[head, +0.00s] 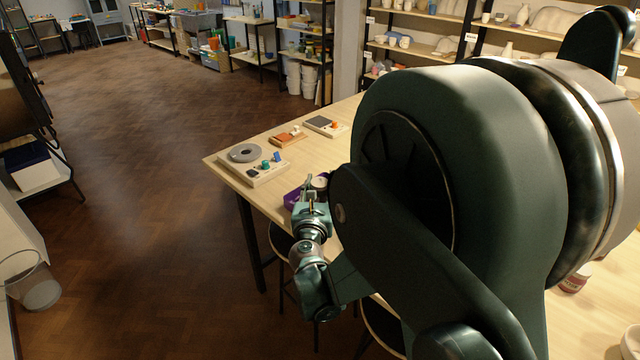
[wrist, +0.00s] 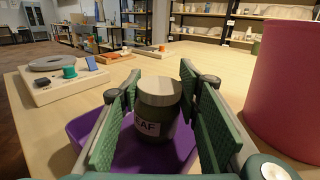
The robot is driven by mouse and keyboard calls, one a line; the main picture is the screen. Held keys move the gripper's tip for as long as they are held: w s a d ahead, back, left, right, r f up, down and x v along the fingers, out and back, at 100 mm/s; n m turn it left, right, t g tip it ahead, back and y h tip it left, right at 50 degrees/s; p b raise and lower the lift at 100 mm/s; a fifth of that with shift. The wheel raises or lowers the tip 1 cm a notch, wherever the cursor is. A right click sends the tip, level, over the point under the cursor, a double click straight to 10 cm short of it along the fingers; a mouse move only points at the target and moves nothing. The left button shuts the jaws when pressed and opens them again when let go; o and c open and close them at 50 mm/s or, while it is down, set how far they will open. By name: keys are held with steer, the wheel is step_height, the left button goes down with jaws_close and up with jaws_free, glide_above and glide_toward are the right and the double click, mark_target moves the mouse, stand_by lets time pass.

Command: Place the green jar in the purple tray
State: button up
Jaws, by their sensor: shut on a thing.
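The purple tray (wrist: 88,126) lies under and around the jar in that view. I cannot tell whether the jar's base touches the tray floor. In the head view the jar's lid (head: 319,183) shows beside the tray (head: 291,198), and my arm hides much of both.
A control box with a grey disc (head: 245,153) and coloured knobs stands left of the tray. An orange-brown block (head: 287,139) and a small scale-like board (head: 325,126) lie farther back. A large pink cylinder (wrist: 285,90) stands close on the right in the wrist view.

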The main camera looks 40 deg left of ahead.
steer(key=shift+f, duration=0.1)
steer(key=o, duration=1)
steer(key=shift+s+d, duration=0.35)
steer(key=shift+s, duration=0.15)
steer(key=p+v, duration=0.1)
steer(key=v, duration=0.9)
steer(key=shift+s+d+p, duration=0.3)
